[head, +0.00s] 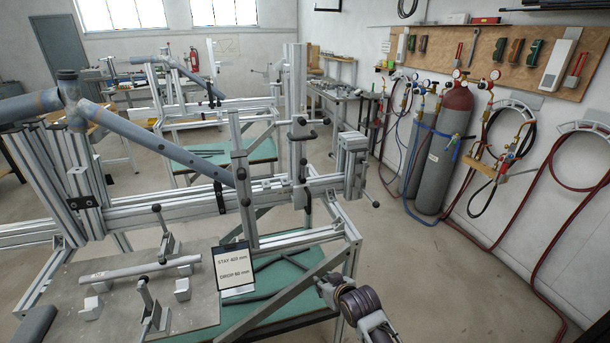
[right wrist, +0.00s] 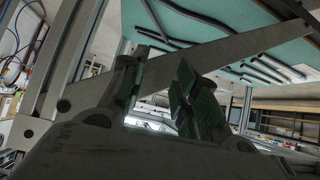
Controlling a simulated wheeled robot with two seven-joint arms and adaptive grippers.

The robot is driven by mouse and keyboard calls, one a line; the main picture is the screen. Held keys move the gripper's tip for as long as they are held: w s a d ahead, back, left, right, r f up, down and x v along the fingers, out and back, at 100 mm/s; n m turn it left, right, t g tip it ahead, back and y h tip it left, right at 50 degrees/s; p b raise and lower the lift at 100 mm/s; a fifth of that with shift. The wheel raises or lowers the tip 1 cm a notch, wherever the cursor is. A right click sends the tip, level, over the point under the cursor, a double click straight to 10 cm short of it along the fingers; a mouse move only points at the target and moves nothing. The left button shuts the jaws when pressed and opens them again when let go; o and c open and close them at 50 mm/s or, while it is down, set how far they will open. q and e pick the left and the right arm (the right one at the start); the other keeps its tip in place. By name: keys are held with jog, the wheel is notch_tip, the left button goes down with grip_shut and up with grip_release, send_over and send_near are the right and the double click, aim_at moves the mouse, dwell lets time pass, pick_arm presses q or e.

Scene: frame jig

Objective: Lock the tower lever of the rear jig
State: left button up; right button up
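The near jig has an aluminium rail (head: 165,208) and an upright tower (head: 297,110) with dark knobs and handles. A small dark-tipped lever (head: 368,200) sticks out at the rail's right end. I cannot tell which handle is the tower lever, or whether it is locked. A blue-grey frame tube (head: 150,143) slopes across the jig. My right gripper (head: 328,290) is low at the jig's front right, below and apart from the tower handles. In the right wrist view its green-padded fingers (right wrist: 158,88) are apart, beside a grey diagonal bar (right wrist: 215,58). My left gripper is not visible.
A plate with toggle clamps (head: 145,290) holds a short tube (head: 140,268) at front left. A sign (head: 233,268) stands beside it. A green shelf (head: 275,280) holds dark tubes. Gas cylinders (head: 445,145) stand at the right wall. The floor (head: 440,270) right of the jig is clear.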

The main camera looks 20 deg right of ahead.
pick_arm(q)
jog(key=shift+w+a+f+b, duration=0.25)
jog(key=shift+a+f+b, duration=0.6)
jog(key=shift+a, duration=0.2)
pick_arm(e)
jog(key=w+r+t, duration=0.3)
jog(key=r+t, duration=0.1)
jog(key=r, duration=1.1)
jog(key=w+r+t, duration=0.4)
jog(key=r, duration=1)
jog(key=shift+r+y, duration=0.4)
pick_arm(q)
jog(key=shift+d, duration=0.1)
pick_arm(e)
jog(key=shift+w, duration=0.15)
